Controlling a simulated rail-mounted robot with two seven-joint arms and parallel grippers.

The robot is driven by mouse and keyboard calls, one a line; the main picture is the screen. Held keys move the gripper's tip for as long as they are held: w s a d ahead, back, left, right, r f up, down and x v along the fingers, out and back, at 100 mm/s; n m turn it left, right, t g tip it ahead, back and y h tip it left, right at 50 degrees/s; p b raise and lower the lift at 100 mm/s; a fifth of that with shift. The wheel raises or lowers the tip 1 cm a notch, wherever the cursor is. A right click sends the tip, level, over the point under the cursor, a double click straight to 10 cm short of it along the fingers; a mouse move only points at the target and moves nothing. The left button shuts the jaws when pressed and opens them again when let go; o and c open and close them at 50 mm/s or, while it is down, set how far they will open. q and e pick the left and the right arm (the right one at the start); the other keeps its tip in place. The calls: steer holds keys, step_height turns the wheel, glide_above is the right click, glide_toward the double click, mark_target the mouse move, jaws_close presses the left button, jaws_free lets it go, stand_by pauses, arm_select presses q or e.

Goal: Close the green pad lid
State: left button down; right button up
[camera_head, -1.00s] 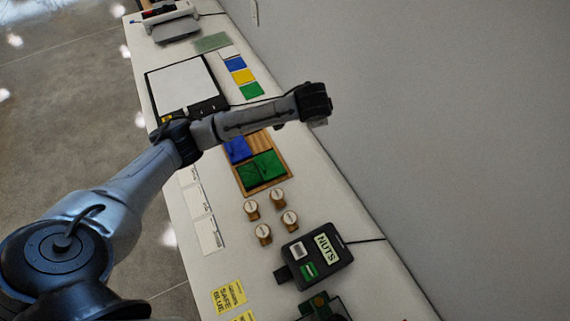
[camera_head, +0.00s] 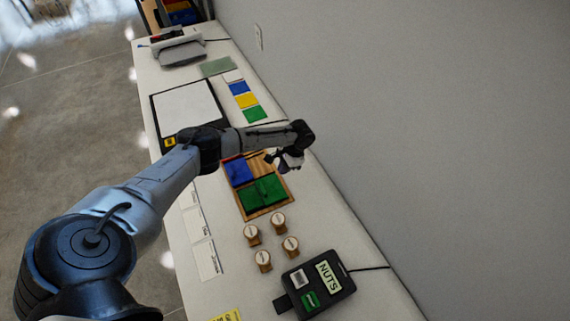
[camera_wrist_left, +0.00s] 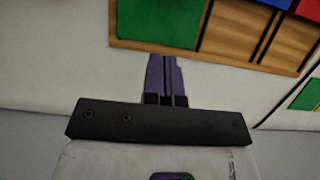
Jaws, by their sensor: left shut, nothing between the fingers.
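The green pad (camera_head: 262,194) lies on the near part of a wooden board (camera_head: 245,212). It looks flat from here, and I cannot tell its lid apart from the pad. In the left wrist view a green square (camera_wrist_left: 160,22) shows on the board, cut off by the top edge. My left gripper (camera_head: 283,165) hangs over the board's right edge, beyond the green pad, and is shut and empty. Its closed fingertips (camera_wrist_left: 163,58) show just outside the board's edge in the wrist view. My right gripper is not in view.
A blue pad (camera_head: 239,172) lies beside the green one. Several round wooden stamps (camera_head: 278,222) stand nearer, then the black NUTS box (camera_head: 322,285). Colored cards (camera_head: 247,101) and a framed white sheet (camera_head: 187,108) lie beyond. A grey wall bounds the right.

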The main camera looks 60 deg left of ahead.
mark_target(270, 188)
arm_select(q)
steer(key=x, duration=0.5)
steer(key=shift+f, duration=0.1)
steer(key=s, duration=0.2)
steer(key=s+p, duration=0.1)
steer(key=shift+a, duration=0.25)
steer(key=shift+s+f, duration=0.1)
steer(key=shift+s, duration=0.4)
